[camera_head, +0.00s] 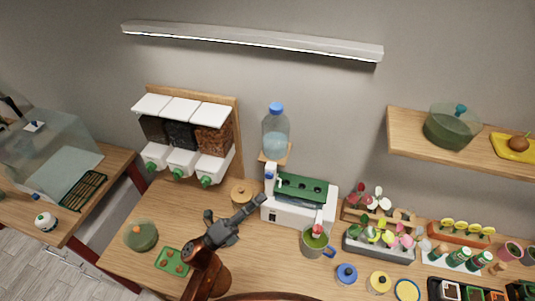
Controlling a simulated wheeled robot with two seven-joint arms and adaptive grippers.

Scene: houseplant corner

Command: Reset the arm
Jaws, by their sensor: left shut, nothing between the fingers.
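My left arm (207,262), copper-brown with dark joints, comes in from the bottom, left of centre, and reaches over the wooden table. My left gripper (258,203) is dark grey, shut and empty. It points up and to the right, and its tips appear close to the left side of the white machine (291,212) with a green top. I cannot tell whether they touch it. My right gripper is out of view.
A green mug (314,244) stands right of the gripper. A green tray (171,261) and a round green pot (141,236) lie left of the arm. White dispensers (182,160) stand behind. Several small pots and tools crowd the right. Some tabletop (190,212) is bare.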

